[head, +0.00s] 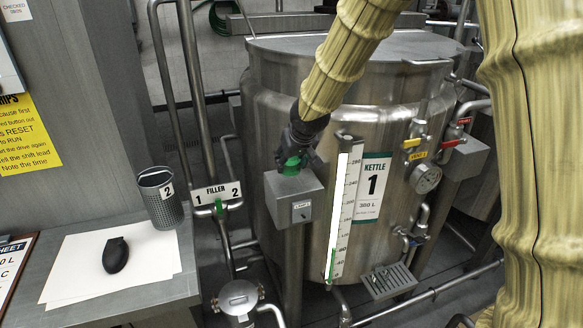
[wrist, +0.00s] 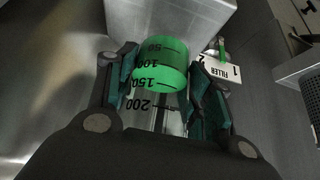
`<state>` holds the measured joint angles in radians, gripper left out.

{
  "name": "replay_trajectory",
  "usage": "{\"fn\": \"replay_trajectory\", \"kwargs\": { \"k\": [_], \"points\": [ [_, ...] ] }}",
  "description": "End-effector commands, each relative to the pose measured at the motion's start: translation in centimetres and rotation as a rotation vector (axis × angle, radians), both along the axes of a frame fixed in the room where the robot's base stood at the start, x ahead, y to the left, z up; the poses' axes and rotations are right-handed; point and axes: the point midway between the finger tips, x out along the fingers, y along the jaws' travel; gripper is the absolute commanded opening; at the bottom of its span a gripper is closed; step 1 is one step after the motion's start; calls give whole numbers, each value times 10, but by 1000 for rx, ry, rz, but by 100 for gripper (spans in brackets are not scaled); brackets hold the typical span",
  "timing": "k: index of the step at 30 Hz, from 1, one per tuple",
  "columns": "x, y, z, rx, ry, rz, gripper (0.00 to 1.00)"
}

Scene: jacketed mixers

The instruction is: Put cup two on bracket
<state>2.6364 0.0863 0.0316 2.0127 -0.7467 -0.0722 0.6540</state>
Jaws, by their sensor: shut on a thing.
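My gripper (head: 297,150) is shut on a clear graduated cup with green contents, its fingers on both sides of it. In the wrist view the green cup (wrist: 160,76) sits between the fingertips (wrist: 165,90), with marks from 50 to 200 that read upside down. No number two shows on this cup. The green part (head: 291,165) also shows in the head view, just at the top of a grey box (head: 293,200) on the front of the kettle. I cannot tell whether the cup touches the box. A slotted grey bracket (head: 390,281) sticks out low on the kettle's right.
A dark mesh holder (head: 162,203) labelled 2 stands at the bench edge, with white sheets (head: 115,258) and a black object (head: 115,255) beside it. Filler pipes with a 1–2 sign (head: 217,194) stand left of the kettle (head: 270,110). Valves and a gauge (head: 425,178) are on its right.

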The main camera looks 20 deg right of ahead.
Motion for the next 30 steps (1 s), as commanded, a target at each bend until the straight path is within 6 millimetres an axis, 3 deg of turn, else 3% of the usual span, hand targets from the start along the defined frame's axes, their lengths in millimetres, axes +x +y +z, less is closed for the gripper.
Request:
{"fn": "replay_trajectory", "kwargs": {
  "k": [9,24,25,28,30],
  "points": [
    [2,-1,-30,-2,3,0,20],
    [3,-1,-39,0,0,0,20],
    [2,-1,-39,1,1,-1,53],
    [2,-1,-38,1,1,-1,71],
    [2,-1,-38,1,1,-1,73]
  ]
}}
